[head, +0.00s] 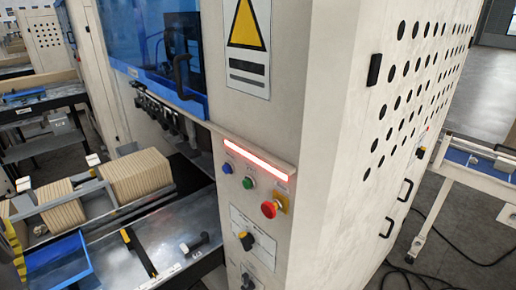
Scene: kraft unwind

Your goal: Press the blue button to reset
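The blue button (227,168) is a small round button on the cream machine's control panel, at the left end of a short row. A green button (248,183) sits to its lower right. A red mushroom button (270,208) on a yellow plate sits further right and lower. A red light bar (252,158) glows just above the row. Whether the blue button is pressed in cannot be told. My gripper is not in view, and nothing touches or covers the blue button.
A metal work surface (150,240) with stacks of brown kraft pieces (137,175) extends left. A blue tray (58,264) lies lower left. A wheeled cart (470,165) stands right, with cables on the floor.

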